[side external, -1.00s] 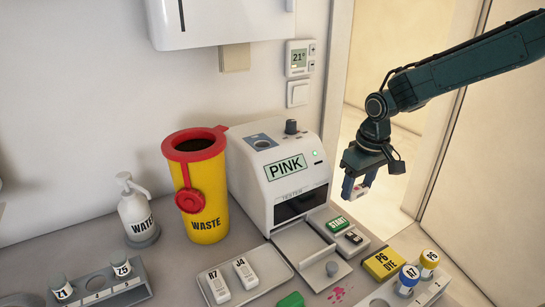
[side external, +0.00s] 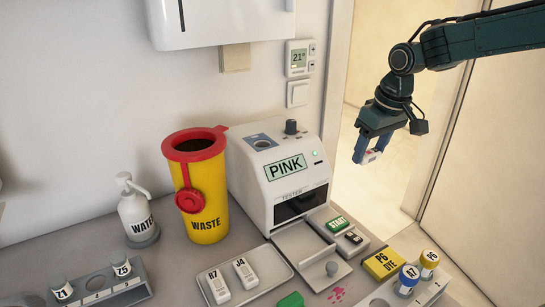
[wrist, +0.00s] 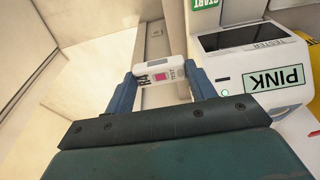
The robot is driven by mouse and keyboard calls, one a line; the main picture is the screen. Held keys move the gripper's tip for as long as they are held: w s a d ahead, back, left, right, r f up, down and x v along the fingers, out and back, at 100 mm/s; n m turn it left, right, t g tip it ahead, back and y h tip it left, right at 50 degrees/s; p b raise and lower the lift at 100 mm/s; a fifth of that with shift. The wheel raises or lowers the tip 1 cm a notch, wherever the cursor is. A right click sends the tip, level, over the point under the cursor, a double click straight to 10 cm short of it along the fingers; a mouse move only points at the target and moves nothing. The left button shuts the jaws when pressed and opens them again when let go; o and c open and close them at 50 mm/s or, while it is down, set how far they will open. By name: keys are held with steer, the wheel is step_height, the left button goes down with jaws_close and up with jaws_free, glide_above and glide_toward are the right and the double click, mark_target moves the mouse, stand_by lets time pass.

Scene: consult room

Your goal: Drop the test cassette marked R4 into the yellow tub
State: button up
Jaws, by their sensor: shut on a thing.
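My gripper (side external: 372,152) is raised in the air to the right of the tester, shut on a white test cassette (side external: 370,157). The yellow tub (side external: 207,222), labelled WASTE, stands left of the tester. Its red rim surrounds a dark open top, and a red cap hangs on its front. My gripper is well to the right of the tub.
The white tester (side external: 265,185) reading PINK stands between the tub and my gripper. Cassettes R7 (side external: 218,287) and J4 (side external: 246,272) lie on a tray. A wall dispenser (side external: 215,20) hangs above the tub.

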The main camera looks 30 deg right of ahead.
step_height(320, 180, up, 19)
steer(key=t, duration=0.2)
steer(key=w+a+f+n+t+y, duration=0.1)
steer(key=w+a+n+t+y, duration=0.3)
steer(key=w+a, duration=0.85)
steer(key=a+n+g+y, duration=0.2)
steer(key=a+n, duration=0.3)
steer(key=a, duration=1.5)
steer(key=shift+y, duration=0.3)
steer(key=shift+w+d+f, duration=0.1)
steer(key=shift+w+f, duration=0.1)
steer(key=shift+f, duration=0.9)
steer(key=shift+w+d+f, duration=0.1)
steer(key=shift+w+f, duration=0.05)
steer(key=shift+f, duration=0.95)
steer(key=shift+f, duration=0.15)
steer(key=shift+f, duration=1.85)
